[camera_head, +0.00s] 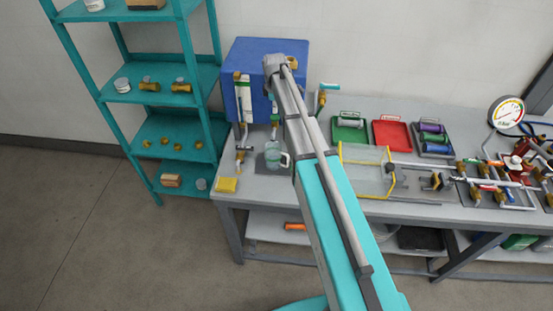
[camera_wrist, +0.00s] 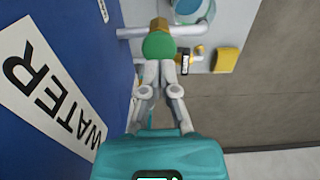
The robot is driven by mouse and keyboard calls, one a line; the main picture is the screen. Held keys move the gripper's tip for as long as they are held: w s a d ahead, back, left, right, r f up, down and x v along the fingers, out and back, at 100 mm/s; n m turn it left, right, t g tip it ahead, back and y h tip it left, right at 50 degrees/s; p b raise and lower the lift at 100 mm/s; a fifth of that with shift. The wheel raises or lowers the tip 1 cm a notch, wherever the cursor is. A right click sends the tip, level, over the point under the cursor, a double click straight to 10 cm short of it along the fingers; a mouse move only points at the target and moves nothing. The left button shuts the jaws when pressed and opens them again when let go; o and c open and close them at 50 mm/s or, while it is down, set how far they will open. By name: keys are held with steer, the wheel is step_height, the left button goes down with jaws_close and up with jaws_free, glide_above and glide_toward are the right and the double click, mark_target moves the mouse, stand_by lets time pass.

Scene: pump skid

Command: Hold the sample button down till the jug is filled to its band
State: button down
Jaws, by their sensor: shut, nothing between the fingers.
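The green button (camera_wrist: 158,46) sits on a white pipe fitting beside the blue tank. My gripper (camera_wrist: 161,66) is shut and empty, its fingertips right at the button; I cannot tell whether they press it. The jug (camera_head: 273,163) stands on the bench below the tank's front, left of my arm; it is clear with a handle on its right. Part of the jug (camera_wrist: 190,10) also shows at the top of the wrist view, with a bluish inside. Its liquid level and band cannot be made out.
The blue tank (camera_head: 262,60) carries a white label reading WATER (camera_wrist: 50,85). A yellow block (camera_head: 227,185) lies at the bench's front left corner. A teal shelf (camera_head: 170,130) stands left. Green and red trays (camera_head: 391,135) and a yellow-edged clear panel (camera_head: 362,165) lie right of my arm.

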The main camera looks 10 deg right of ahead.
mark_target(275, 117)
steer(key=shift+f+b, duration=1.65)
steer(key=shift+r, duration=0.1)
stand_by(2.4)
steer(key=shift+r+p, duration=1.6)
steer(key=shift+p, duration=0.15)
steer(key=shift+f+b, duration=1.6)
steer(key=shift+b, duration=0.05)
steer(key=shift+r+p, duration=1.65)
